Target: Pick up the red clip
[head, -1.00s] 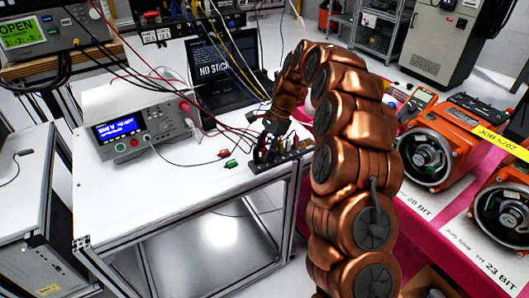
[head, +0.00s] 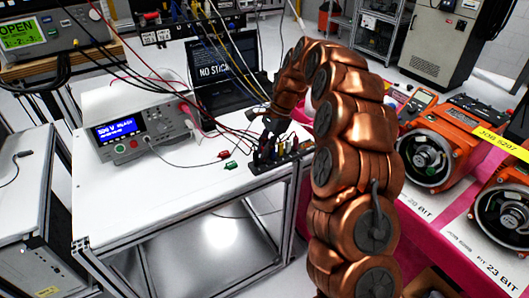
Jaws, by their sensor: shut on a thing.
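A small red clip (head: 223,154) lies on the white bench top, left of my gripper and apart from it. A green clip (head: 231,165) lies just below it. My copper-coloured arm reaches over the bench from the right and bends down. My gripper (head: 267,150) is at the black strip (head: 282,160) near the bench's right edge. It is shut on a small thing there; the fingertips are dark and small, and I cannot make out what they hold.
A bench meter (head: 146,128) with a lit blue display stands left of the clips. A laptop (head: 222,75) stands behind. Several leads hang across the bench near my gripper. Orange motors (head: 440,150) stand on a pink-covered table at right. The bench's front left is clear.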

